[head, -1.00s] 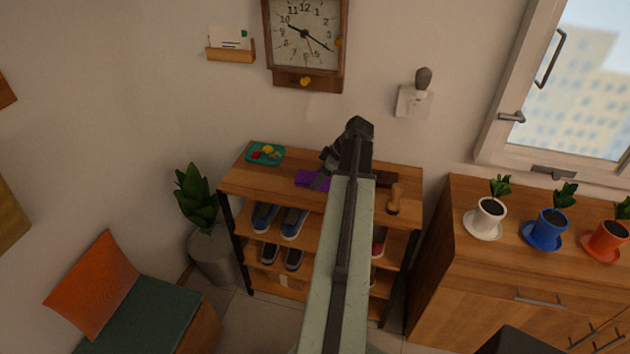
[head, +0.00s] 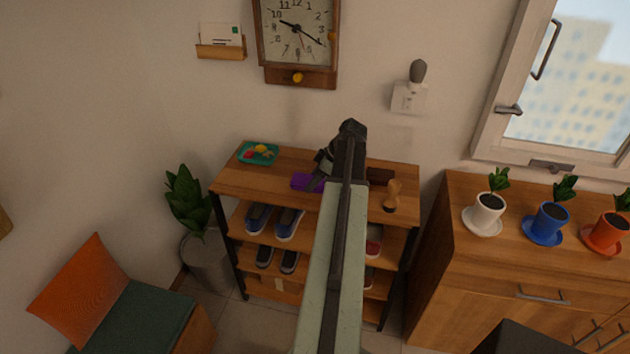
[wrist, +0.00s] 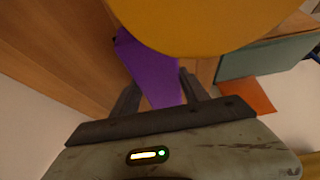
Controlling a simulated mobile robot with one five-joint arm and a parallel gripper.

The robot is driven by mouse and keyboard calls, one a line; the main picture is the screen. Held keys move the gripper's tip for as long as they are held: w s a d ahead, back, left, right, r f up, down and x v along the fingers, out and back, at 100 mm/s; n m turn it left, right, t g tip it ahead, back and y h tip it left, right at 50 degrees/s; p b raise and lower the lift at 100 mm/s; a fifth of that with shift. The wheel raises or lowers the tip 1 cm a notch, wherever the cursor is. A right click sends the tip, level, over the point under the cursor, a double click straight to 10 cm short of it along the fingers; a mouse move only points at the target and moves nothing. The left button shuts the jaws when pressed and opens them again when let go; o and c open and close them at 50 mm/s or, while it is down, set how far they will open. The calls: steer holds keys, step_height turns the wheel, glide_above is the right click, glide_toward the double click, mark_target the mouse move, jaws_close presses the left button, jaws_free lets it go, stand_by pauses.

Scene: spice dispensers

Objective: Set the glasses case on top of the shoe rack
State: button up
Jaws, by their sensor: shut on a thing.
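The purple glasses case (head: 304,182) is at the top board of the shoe rack (head: 236,182), left of my forearm. My gripper (head: 320,176) is shut on it. The wrist view shows the purple case (wrist: 150,68) between my two fingers (wrist: 158,88), with the brown wooden board (wrist: 60,50) at the left. The case's far end is partly covered by a large yellow rounded thing. I cannot tell whether the case touches the board or is slightly above it.
On the rack top, a green tray (head: 258,153) stands at the left and a wooden-handled brush (head: 393,195) at the right. Shoes fill the shelves below. A cabinet with potted plants (head: 488,210) stands right. The yellow rounded thing (wrist: 210,22) is near the wrist camera.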

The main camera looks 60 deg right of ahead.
steer(key=o, duration=1.6)
steer(key=shift+c, duration=0.2)
steer(key=shift+r+p, duration=0.25)
steer(key=shift+p, duration=0.2)
steer(key=p+v, duration=1)
steer(key=v, duration=0.1)
steer(key=shift+s+d+r, duration=0.2)
steer(key=shift+s+r, duration=0.05)
steer(key=shift+r, duration=0.05)
